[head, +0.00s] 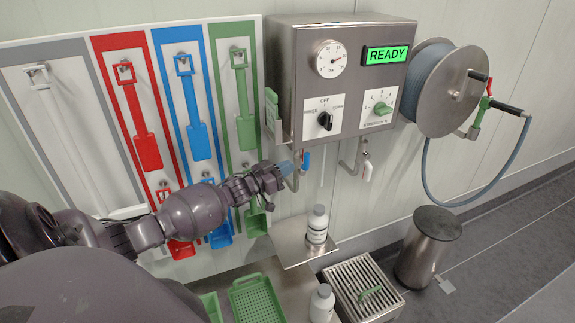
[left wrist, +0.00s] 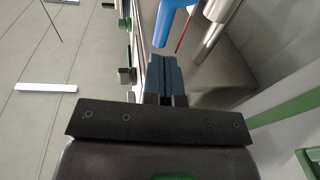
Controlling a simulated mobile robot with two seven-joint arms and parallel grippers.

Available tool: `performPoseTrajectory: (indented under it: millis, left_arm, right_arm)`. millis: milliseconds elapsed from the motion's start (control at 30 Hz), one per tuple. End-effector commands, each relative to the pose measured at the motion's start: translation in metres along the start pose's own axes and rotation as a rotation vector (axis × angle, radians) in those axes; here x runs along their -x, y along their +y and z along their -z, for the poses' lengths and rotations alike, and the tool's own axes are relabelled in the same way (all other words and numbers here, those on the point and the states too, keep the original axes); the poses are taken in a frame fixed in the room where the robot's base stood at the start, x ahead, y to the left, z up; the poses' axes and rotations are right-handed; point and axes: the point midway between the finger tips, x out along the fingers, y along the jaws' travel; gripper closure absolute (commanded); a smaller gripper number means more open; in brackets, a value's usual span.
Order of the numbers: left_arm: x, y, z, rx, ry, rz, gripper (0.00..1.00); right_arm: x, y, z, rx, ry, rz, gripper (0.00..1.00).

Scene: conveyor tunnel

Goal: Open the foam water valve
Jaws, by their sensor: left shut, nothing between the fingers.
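A steel control box (head: 345,75) hangs on the wall, with a gauge, a lit READY display and two knobs. Under it, a pipe carries a small blue valve lever (head: 306,160), pointing down. The lever also shows in the left wrist view (left wrist: 172,20), just ahead of the fingertips. No label shows which is the foam water valve. My left gripper (head: 287,168) is shut and empty, close to the left of the blue lever; I cannot tell if they touch. My right gripper is not in view.
A tool board (head: 75,48) with red, blue and green tools hangs at left, behind my left arm. A bottle (head: 317,225) stands on a steel shelf (head: 290,252) below the valves. A hose reel (head: 435,88) and a bin (head: 428,250) are at right.

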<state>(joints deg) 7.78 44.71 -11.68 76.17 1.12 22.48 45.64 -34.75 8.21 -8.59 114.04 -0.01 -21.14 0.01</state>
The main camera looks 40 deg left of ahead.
Motion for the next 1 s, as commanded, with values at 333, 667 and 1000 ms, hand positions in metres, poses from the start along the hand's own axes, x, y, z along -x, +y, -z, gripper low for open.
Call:
performPoseTrajectory:
  millis: [333, 667, 1000]
  left_arm:
    - [0.062, -0.001, 0.004, -0.002, -0.004, 0.001, 1.0]
    - [0.095, -0.001, 0.009, -0.001, -0.001, 0.001, 1.0]
    - [0.1, -0.001, 0.009, -0.001, -0.001, 0.001, 1.0]
  right_arm:
    - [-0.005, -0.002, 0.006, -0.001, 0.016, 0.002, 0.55]
    - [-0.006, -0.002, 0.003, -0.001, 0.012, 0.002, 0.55]
    - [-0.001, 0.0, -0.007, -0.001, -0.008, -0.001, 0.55]
